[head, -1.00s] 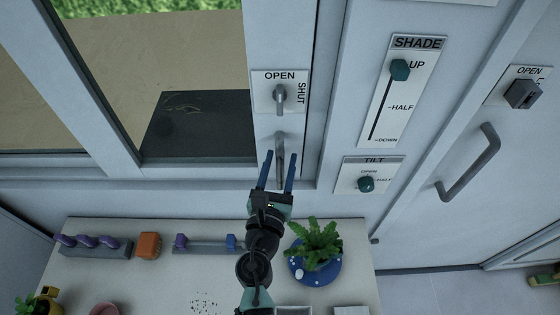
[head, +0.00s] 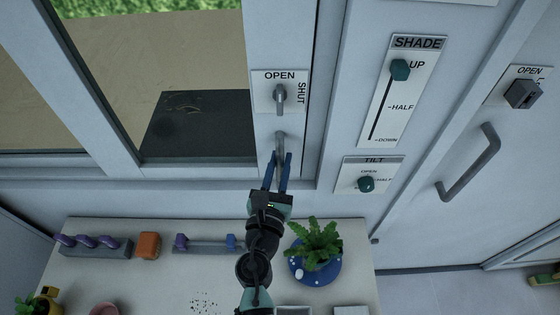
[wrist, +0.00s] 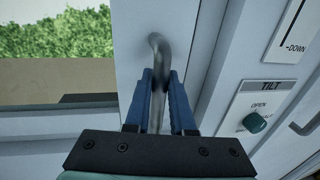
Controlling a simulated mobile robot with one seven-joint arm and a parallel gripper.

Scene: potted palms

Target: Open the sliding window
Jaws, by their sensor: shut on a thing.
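The sliding window (head: 285,30) has a grey vertical bar handle (head: 280,143) on its pale frame; the handle also shows in the wrist view (wrist: 158,50). My gripper (head: 278,156) is shut on this handle, with one blue finger on each side of it.
A SHADE slider (head: 400,70) and a TILT knob (head: 365,184) are on the wall at right, with a door handle (head: 470,165) beyond.

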